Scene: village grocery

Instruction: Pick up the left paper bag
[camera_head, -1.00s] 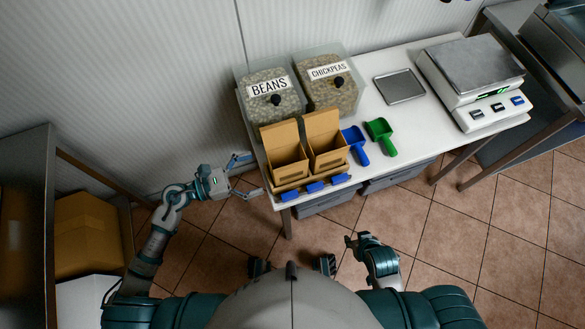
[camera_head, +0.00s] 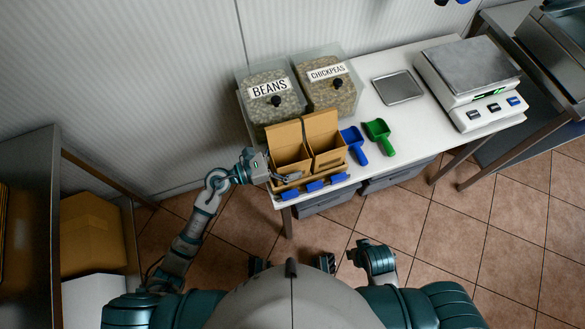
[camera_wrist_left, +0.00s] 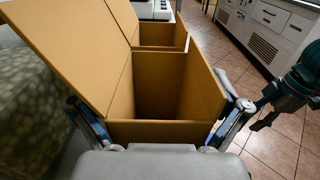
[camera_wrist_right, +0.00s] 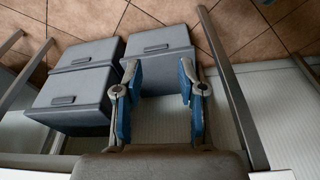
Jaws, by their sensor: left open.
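The left paper bag (camera_head: 288,150), brown with its top flap raised, stands upright in a holder at the table's near left corner. It also shows in the left wrist view (camera_wrist_left: 165,130), open and empty. My left gripper (camera_head: 283,177) is at the bag's left side. In the left wrist view its open fingers (camera_wrist_left: 160,118) lie on either side of the bag; whether they touch it I cannot tell. In the head view the far finger is hidden. My right gripper (camera_head: 358,250) is off the table's front side; its fingers are apart and empty in the right wrist view (camera_wrist_right: 160,100).
A second paper bag (camera_head: 326,145) stands close on the right. Bins of beans (camera_head: 270,103) and chickpeas (camera_head: 328,90) are behind. A blue scoop (camera_head: 355,144), green scoop (camera_head: 378,136), metal tray (camera_head: 398,87) and scale (camera_head: 470,75) lie to the right. Grey boxes (camera_wrist_right: 80,95) sit below.

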